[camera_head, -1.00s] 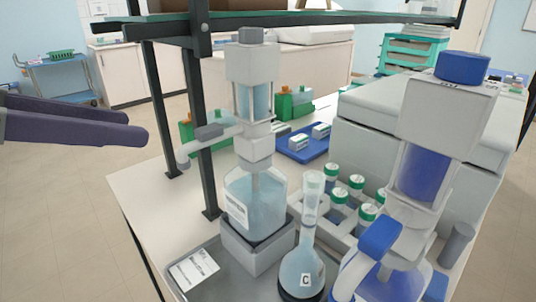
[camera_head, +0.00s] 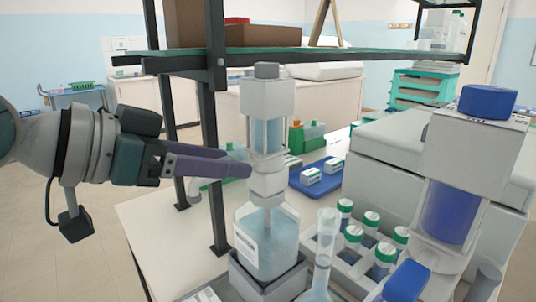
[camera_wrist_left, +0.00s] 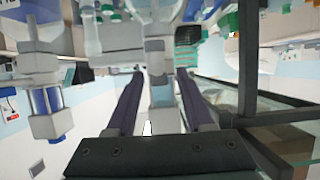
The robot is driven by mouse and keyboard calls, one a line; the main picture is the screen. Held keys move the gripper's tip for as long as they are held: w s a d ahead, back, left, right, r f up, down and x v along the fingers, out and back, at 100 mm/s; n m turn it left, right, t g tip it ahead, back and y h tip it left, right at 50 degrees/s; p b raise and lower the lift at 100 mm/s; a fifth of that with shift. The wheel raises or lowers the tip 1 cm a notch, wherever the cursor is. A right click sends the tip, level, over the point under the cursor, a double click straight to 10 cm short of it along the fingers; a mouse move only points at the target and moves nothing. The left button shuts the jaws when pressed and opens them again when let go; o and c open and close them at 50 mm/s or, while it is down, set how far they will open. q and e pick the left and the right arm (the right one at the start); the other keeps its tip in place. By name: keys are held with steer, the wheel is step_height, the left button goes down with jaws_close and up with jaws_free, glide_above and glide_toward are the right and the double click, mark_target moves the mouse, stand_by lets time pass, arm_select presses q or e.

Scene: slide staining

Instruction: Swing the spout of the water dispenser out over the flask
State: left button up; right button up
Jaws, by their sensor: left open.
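The water dispenser (camera_head: 267,187) is a clear bottle of pale blue liquid with a white pump body and grey cap. Its spout points left; the tip (camera_head: 195,190) shows below my left fingers, and the rest is mostly hidden behind them. My left gripper (camera_head: 243,162) is open, with its fingertips beside the dispenser's neck at spout height. In the left wrist view a pale grey part of the dispenser (camera_wrist_left: 160,95) shows between the two spread fingers; contact cannot be told. The flask (camera_head: 323,262), long-necked, stands right of the dispenser, its lower part cut off by the frame edge.
A second dispenser with dark blue liquid (camera_head: 450,210) stands at the right. A rack of green-capped bottles (camera_head: 318,240) is behind the flask. A black shelf post (camera_head: 215,150) rises close behind my left gripper, with a shelf (camera_head: 300,56) above. A blue tray (camera_head: 300,182) lies farther back.

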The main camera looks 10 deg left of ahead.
arm_select(q)
steer(key=shift+d, duration=0.1)
jaws_close()
stand_by(0.4)
stand_by(1.0)
